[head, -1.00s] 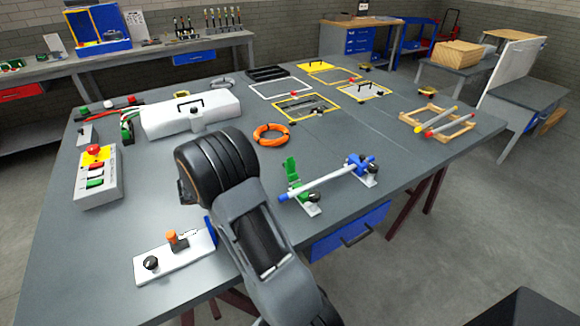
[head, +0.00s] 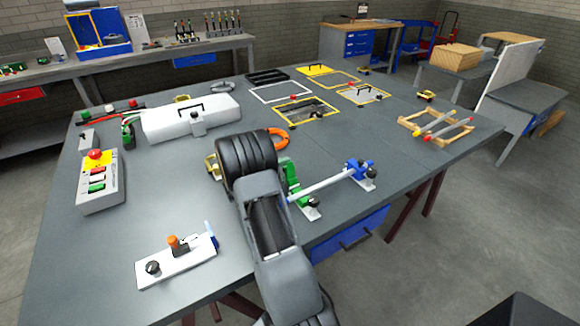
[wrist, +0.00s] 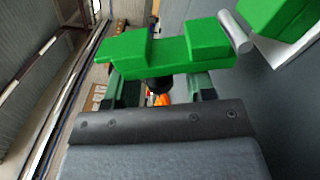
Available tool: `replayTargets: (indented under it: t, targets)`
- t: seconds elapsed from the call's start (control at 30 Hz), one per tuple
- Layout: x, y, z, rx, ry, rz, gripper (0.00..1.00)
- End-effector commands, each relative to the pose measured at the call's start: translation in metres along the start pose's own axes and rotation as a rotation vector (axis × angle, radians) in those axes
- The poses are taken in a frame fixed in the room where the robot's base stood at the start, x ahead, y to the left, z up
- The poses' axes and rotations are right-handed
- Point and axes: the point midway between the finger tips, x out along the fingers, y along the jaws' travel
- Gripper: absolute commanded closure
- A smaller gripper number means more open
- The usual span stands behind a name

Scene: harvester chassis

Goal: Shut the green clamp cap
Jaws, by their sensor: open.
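The green clamp (head: 291,180) stands at the left end of a white tube (head: 322,186) on the bench, partly hidden behind my arm. Its cap stands up, open. In the wrist view the green cap (wrist: 190,52) lies across the picture just beyond my fingertips. A grey hinge pin (wrist: 235,32) is at its right end, and another green block (wrist: 280,22) of the clamp lies past the pin. My gripper (wrist: 160,90) is open, with a finger on each side below the cap. I cannot tell whether the fingers touch it. My arm hides the gripper in the head view.
A blue clamp (head: 360,170) holds the tube's right end. An orange ring (head: 279,140) lies behind my arm. A white plate with an orange-topped lever (head: 176,262) is front left, and a button box (head: 100,183) is at the left. The bench's front edge is close.

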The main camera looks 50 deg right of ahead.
Motion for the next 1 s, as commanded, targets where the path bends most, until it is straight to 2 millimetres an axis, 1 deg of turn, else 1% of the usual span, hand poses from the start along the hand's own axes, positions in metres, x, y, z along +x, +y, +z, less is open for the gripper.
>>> replayTargets:
  t: [0.03, 0.2, 0.57, 1.0]
  targets:
    - [0.005, 0.0, 0.0, 0.0, -0.001, -0.001, 0.5]
    - [0.015, 0.0, 0.0, 0.0, 0.0, -0.001, 0.5]
    - [0.017, 0.0, 0.0, 0.0, 0.001, 0.0, 0.51]
    - [0.017, 0.0, 0.0, -0.001, 0.001, -0.001, 0.93]
